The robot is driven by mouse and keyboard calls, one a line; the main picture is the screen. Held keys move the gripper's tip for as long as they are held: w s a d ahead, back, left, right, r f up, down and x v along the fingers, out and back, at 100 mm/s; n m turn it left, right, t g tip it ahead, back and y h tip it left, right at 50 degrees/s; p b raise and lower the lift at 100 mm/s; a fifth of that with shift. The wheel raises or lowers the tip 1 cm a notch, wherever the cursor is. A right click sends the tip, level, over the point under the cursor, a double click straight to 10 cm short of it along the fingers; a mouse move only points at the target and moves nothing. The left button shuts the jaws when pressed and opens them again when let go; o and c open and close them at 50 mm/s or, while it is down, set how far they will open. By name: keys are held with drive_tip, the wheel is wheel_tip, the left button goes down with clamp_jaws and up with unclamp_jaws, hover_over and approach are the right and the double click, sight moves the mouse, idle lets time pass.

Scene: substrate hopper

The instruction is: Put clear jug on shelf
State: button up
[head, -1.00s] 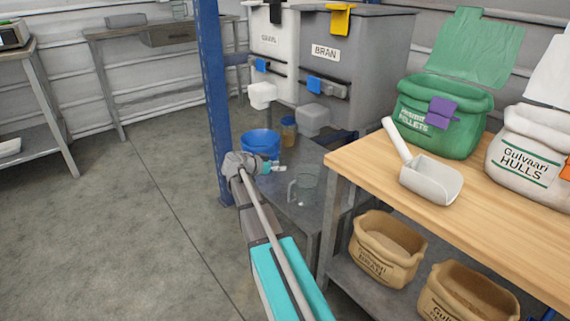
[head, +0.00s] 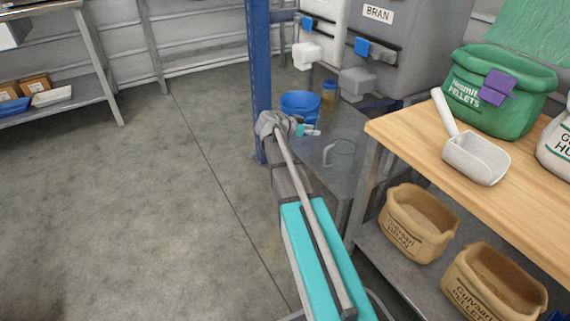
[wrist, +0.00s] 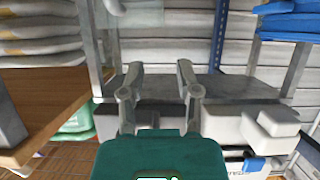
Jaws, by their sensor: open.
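The clear jug (head: 341,154) stands upright on a low grey metal surface (head: 345,122) under the hoppers, with its handle towards the left. My gripper (head: 312,131) is just left of the jug in the head view, small and seen from behind. In the wrist view my gripper (wrist: 160,70) has its two fingers apart with nothing between them. The wrist view looks upside down; a pale see-through shape (wrist: 140,14) at its top edge looks like part of the jug. I cannot tell the exact gap between fingers and jug.
A blue bucket (head: 300,104) and an amber jar (head: 329,96) stand behind the jug. A blue post (head: 258,80) is close left of my gripper. A wooden bench (head: 520,220) with a white scoop (head: 474,156) stands right. Floor at left is clear.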

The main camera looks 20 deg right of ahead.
drive_tip(key=s+a+f+n+y, duration=0.3)
drive_tip(key=s+a+n+y, duration=0.1)
drive_tip(key=a, duration=0.6)
drive_tip(key=s+a+f+n+y, duration=0.4)
drive_tip(key=s+a+n, duration=0.3)
drive_tip(key=s+a, duration=0.2)
drive_tip(key=s+a+f+n+y, duration=0.4)
drive_tip(key=s+a, duration=0.3)
drive_tip(key=a, duration=0.4)
drive_tip(key=shift+n+g+y, duration=0.3)
drive_tip(key=shift+n+y, duration=0.3)
drive_tip(key=shift+n, duration=0.2)
drive_tip(key=shift+a, duration=0.1)
